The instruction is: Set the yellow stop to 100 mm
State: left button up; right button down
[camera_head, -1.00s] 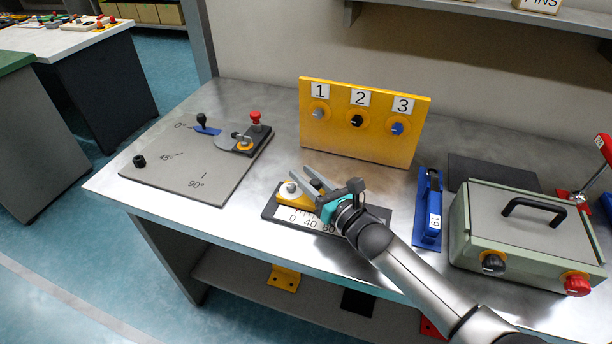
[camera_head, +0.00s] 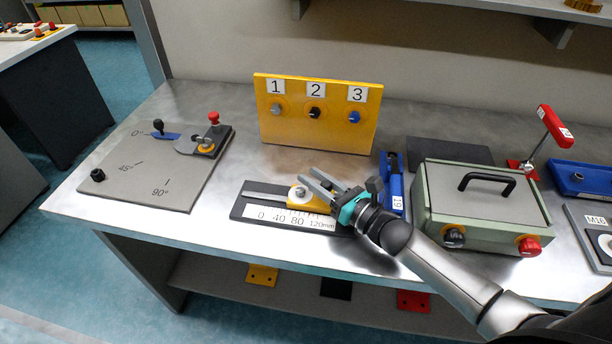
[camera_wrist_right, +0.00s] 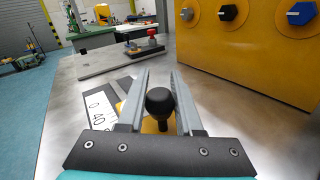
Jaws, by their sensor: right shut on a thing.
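The yellow stop (camera_head: 310,204) sits on the dark slide base (camera_head: 239,211) with the white millimetre scale (camera_head: 270,216). It stands above the 80 to 120 part of the scale; I cannot read its exact mark. A grey bolt-like knob (camera_head: 299,192) shows on its left part. My right gripper (camera_head: 307,176) reaches over the stop from the right. In the right wrist view its jaws flank a black ball knob (camera_wrist_right: 159,102) on the stop and are shut on it. The fingers and wrist hide part of the stop and the scale's right end. My left gripper is out of view.
A yellow panel (camera_head: 270,137) with three numbered knobs stands behind. A blue device (camera_head: 391,185) and a green box (camera_head: 430,222) are close on the right. A grey angle plate (camera_head: 128,186) lies at the left. Bare metal tabletop lies between plate and slide.

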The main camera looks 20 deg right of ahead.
jog(key=c, duration=0.6)
grip_release()
jog(key=v, duration=1.5)
jog(key=shift+s+p, duration=0.1)
jog(key=shift+p, duration=0.3)
